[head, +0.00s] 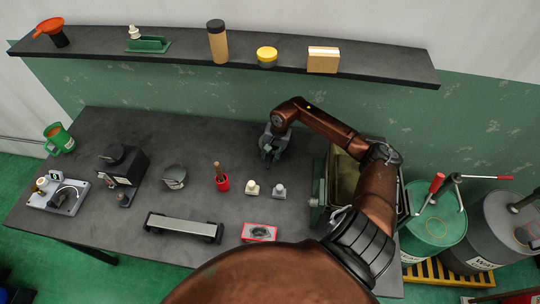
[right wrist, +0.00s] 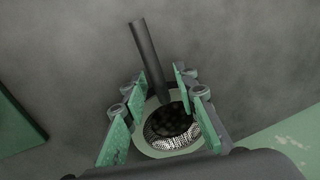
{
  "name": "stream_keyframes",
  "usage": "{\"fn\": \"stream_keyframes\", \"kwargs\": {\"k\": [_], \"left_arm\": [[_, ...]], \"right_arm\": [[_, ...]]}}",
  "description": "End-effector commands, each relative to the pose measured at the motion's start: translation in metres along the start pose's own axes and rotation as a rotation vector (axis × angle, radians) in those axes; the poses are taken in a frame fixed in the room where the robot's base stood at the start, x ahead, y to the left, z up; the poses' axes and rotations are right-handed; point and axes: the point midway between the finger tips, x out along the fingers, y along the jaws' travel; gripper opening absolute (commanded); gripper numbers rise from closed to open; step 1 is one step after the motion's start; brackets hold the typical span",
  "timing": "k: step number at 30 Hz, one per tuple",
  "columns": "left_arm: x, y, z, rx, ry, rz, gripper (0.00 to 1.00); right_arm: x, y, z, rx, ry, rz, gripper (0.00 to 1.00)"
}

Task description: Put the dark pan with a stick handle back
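My right gripper (head: 270,153) points down over the rear right part of the dark table. In the right wrist view, a round pan-like thing with a dark inside and pale rim (right wrist: 172,128) shows between the fingers of the right gripper (right wrist: 163,95). A straight dark stick (right wrist: 150,60) runs from it towards the top of that view. The finger pads stand apart on either side of the round part; I cannot tell if they press on it. In the head view the gripper hides most of it. My left gripper is not in view.
A shelf (head: 390,66) overhangs the back.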

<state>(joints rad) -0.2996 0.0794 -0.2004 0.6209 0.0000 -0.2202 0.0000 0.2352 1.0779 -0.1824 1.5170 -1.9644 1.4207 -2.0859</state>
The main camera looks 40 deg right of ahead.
Motion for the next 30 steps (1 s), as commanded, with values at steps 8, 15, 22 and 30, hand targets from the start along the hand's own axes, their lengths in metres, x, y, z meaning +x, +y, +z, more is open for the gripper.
{"fn": "stream_keyframes", "kwargs": {"k": [8,15,22,30], "left_arm": [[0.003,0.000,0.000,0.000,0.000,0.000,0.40],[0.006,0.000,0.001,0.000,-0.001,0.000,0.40],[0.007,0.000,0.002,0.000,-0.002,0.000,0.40],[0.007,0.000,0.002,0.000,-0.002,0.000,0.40]], "right_arm": [[-0.027,0.001,-0.002,-0.001,0.006,0.001,0.27],[-0.064,0.000,-0.001,-0.001,0.003,0.001,0.27],[-0.076,0.000,0.000,0.000,0.001,0.000,0.27],[-0.076,0.000,0.000,0.000,0.000,0.000,0.27]]}}
